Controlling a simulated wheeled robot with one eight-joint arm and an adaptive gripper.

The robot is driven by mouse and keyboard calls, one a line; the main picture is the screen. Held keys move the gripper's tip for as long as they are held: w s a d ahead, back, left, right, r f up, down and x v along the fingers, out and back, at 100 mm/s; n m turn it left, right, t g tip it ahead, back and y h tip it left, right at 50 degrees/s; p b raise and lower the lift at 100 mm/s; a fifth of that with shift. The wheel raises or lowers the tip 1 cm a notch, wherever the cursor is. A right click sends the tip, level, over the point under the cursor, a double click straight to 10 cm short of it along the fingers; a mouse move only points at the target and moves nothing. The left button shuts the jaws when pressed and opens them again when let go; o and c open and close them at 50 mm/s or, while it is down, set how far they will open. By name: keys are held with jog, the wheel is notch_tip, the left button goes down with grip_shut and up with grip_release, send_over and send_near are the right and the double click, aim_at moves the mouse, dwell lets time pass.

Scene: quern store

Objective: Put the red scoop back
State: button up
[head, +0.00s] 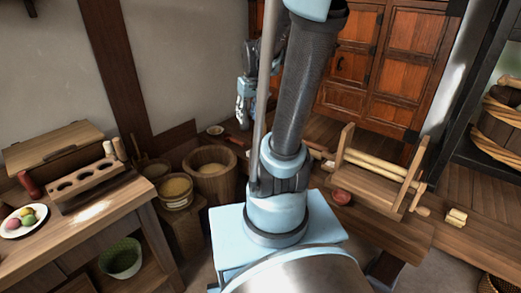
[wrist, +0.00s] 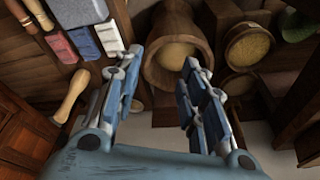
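I cannot make out a red scoop for certain in either view. A small round red thing (head: 342,196) sits on the low bench at the right, beside the wooden roller frame; its shape is too small to tell. My gripper (wrist: 162,60) is open in the wrist view, its two blue-grey fingers well apart with nothing held between them. Beyond the fingers is a wooden tub of grain (wrist: 176,50), apart from them. In the head view my gripper (head: 244,108) hangs at the back, near the wall, partly behind my arm.
A wooden tub (head: 212,180) and a smaller grain bucket (head: 176,192) stand left of my arm. The left counter holds a plate of coloured balls (head: 23,221), a holed rack (head: 92,185) and a dark red cylinder (head: 28,184). The roller frame (head: 378,180) stands at right.

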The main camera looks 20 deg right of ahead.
jog(key=s+f+m, duration=0.1)
jog(key=s+f, duration=0.1)
jog(key=s, duration=0.7)
jog(key=s+f+m+h, duration=0.1)
jog(key=s+f, duration=0.2)
jog(key=s, duration=0.6)
jog(key=shift+d, duration=0.4)
jog(key=shift+f, duration=0.1)
